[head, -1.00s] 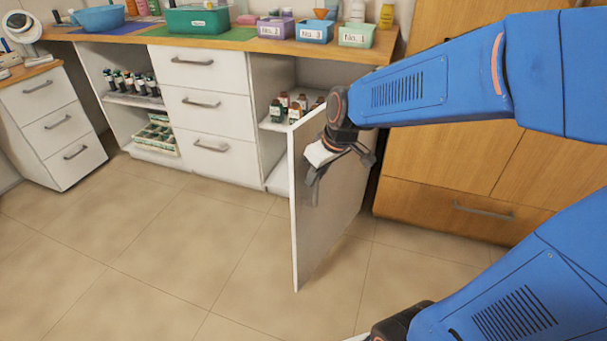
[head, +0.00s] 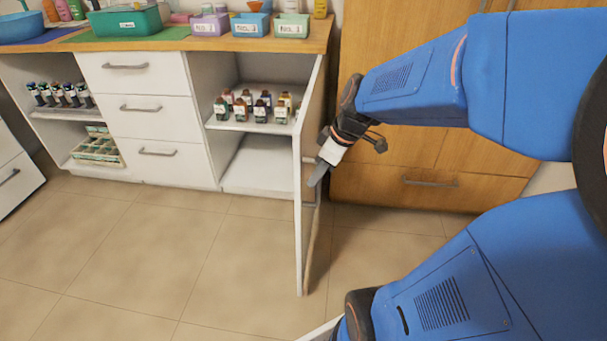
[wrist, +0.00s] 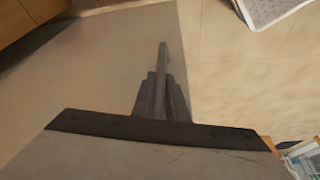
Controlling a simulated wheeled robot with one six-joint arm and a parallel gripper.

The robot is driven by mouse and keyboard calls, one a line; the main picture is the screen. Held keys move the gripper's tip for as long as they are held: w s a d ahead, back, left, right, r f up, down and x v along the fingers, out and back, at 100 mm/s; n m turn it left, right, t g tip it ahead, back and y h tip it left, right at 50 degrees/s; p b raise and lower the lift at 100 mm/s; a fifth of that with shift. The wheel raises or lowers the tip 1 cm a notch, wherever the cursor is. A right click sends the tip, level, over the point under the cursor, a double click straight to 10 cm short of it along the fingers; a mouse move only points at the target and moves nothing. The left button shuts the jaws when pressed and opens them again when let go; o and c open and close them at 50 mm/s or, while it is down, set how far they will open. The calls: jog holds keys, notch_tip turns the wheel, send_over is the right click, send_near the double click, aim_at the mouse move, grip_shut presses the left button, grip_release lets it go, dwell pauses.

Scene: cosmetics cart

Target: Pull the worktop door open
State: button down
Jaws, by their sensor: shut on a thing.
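The worktop door (head: 300,245) is a white panel hinged at the right side of the open compartment. It stands swung out into the room, seen almost edge-on in the head view. Its grey handle (head: 309,204) is on the face turned to the right. My gripper (head: 318,178) is at this handle, shut on it. In the wrist view, the fingers (wrist: 162,98) close around the handle bar (wrist: 162,58), with the door's face (wrist: 100,75) behind. The fingertips are partly hidden by the handle and dim light.
The open compartment has a shelf (head: 232,124) with several small bottles. White drawers (head: 145,115) are left of it. Bins (head: 210,23) stand on the wooden worktop (head: 180,43). A wooden cabinet (head: 400,160) stands close right of the door. The tiled floor (head: 160,250) in front is clear.

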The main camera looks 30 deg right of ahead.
jog(key=shift+s+d+f, duration=0.1)
jog(key=shift+s+d, duration=0.7)
jog(key=shift+d, duration=0.25)
jog(key=c, duration=1.8)
grip_release()
jog(key=shift+o, duration=0.2)
jog(key=v, duration=1.7)
jog(key=shift+r, duration=0.25)
